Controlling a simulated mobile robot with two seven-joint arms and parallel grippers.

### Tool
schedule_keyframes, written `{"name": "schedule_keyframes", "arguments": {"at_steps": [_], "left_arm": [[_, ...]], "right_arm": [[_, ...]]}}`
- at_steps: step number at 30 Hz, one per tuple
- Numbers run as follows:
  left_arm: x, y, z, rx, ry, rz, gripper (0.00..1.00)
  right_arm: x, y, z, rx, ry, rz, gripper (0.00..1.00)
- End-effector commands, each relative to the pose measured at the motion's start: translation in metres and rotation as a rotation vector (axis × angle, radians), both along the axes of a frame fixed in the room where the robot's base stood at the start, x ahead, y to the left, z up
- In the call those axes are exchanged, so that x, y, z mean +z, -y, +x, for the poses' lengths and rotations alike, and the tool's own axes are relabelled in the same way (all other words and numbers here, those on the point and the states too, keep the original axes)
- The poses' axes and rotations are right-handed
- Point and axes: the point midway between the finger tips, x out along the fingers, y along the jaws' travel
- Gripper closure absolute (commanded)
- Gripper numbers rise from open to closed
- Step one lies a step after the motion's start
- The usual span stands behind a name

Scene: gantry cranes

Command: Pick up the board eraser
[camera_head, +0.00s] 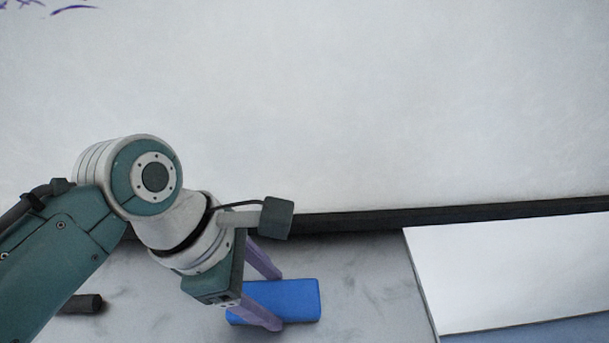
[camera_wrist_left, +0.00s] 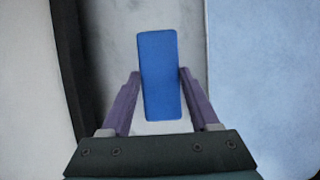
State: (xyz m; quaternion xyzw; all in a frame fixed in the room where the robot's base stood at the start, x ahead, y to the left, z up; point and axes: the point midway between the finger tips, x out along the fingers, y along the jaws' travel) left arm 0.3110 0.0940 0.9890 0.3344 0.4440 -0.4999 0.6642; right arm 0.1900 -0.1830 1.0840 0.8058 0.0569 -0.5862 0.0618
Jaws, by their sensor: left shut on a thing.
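The board eraser (camera_head: 300,298) is a blue block at the bottom middle of the head view. It also shows in the left wrist view (camera_wrist_left: 160,72), upright in the picture between the fingers. My left gripper (camera_head: 272,300) is shut on the eraser, with one purple finger at each long side. In the left wrist view the two fingertips (camera_wrist_left: 160,78) press against its sides. From these views I cannot tell whether the eraser is clear of the grey surface. My right gripper is not in view.
A large whiteboard (camera_head: 350,100) with purple marks at its top left fills the back. A dark edge (camera_head: 370,220) runs along its bottom. A white panel (camera_head: 510,270) lies at the right. A dark cylinder (camera_head: 82,304) lies at the left on the grey surface (camera_head: 370,290).

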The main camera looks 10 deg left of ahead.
Motion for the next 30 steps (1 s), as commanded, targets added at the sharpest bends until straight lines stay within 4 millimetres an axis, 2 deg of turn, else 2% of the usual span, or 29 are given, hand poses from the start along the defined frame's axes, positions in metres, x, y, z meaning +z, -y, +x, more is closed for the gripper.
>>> {"name": "schedule_keyframes", "arguments": {"at_steps": [6, 11, 14, 24, 29, 30], "left_arm": [[0.002, 0.000, 0.000, 0.000, 0.001, -0.001, 0.95], [0.017, 0.000, 0.001, 0.000, 0.003, -0.001, 0.95], [0.038, 0.000, 0.001, 0.001, 0.005, -0.002, 0.95], [0.142, 0.001, 0.002, 0.000, 0.008, -0.004, 0.95], [0.177, 0.001, 0.001, 0.000, 0.006, -0.002, 0.95], [0.186, 0.000, 0.001, 0.000, 0.003, -0.001, 0.95]], "right_arm": [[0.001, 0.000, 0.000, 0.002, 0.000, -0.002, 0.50], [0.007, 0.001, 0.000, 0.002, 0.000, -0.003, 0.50], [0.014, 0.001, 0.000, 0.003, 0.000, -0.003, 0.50], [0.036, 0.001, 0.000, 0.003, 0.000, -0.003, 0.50], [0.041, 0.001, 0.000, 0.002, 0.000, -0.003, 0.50], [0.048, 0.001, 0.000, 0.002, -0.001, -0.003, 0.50]]}}
